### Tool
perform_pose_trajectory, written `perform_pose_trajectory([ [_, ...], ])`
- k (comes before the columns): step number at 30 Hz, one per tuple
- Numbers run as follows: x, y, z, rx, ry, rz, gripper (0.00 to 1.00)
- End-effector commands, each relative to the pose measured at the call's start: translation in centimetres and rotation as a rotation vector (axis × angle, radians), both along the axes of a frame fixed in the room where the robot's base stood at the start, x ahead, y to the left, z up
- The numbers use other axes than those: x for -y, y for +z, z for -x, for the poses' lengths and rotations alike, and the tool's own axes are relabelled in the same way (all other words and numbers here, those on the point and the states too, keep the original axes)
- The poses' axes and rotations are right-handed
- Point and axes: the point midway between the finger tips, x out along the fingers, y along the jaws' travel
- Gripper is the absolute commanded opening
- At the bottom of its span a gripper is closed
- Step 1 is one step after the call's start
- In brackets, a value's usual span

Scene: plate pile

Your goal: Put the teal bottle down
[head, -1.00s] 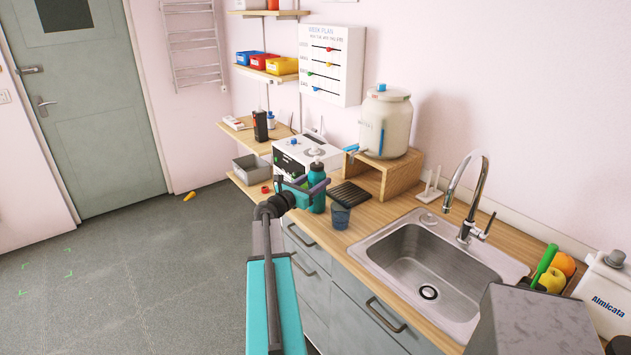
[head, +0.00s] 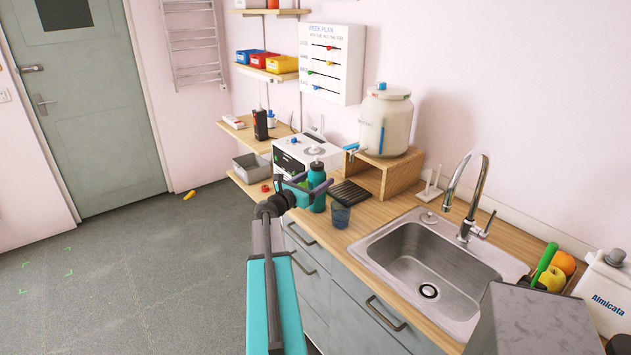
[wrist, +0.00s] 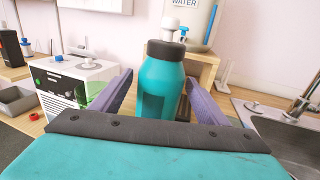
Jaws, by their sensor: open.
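The teal bottle (head: 317,182) with a dark cap stands upright on the wooden counter (head: 376,212), left of a blue cup. In the wrist view the bottle (wrist: 161,88) is between the two purple fingers of my gripper (wrist: 160,95). The fingers are spread, with a gap visible on each side of the bottle. In the head view my gripper (head: 314,188) is at the bottle's side. The bottle's base is hidden behind my gripper in the wrist view.
A blue cup (head: 340,214) stands close to the bottle's right. A dark ribbed mat (head: 351,192) lies behind it. A white machine (head: 300,154) is behind left. A large jar (head: 386,122) sits on a wooden stand (head: 402,176). The sink (head: 432,270) is to the right.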

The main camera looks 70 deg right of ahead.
Motion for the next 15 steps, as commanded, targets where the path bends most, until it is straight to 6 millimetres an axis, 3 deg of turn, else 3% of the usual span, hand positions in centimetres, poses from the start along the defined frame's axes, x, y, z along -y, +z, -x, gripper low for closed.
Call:
perform_pose_trajectory([
  [8, -2.1, 0.0, -0.6, -0.001, 0.002, 0.0, 0.68],
  [15, -5.1, -0.1, -1.5, 0.001, 0.003, 0.0, 0.68],
])
